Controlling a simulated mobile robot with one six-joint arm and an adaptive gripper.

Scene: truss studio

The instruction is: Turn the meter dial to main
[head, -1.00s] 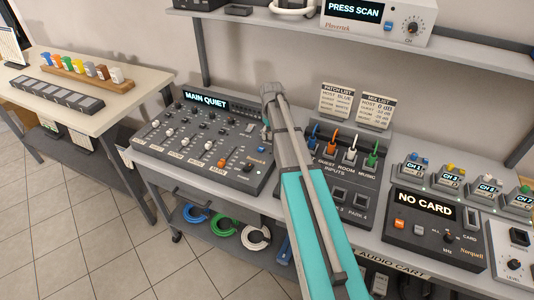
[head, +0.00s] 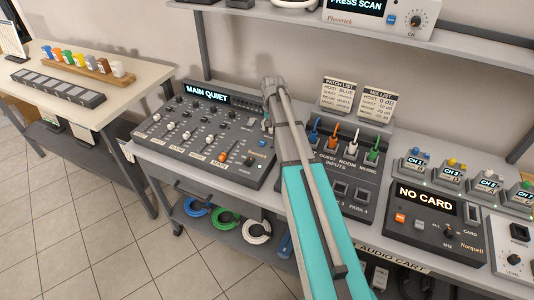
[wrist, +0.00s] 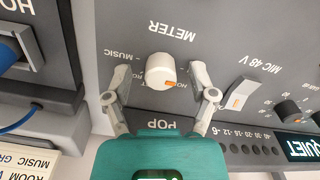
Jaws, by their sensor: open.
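In the head view the mixer (head: 205,130) shows MAIN QUIET, and my arm hides the dial.
A white switch (wrist: 240,93) and a dark knob (wrist: 288,110) sit right of the dial. In the head view, the patch panel (head: 345,185) with coloured plugs stands right of the mixer. A shelf (head: 270,20) runs above the cart.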

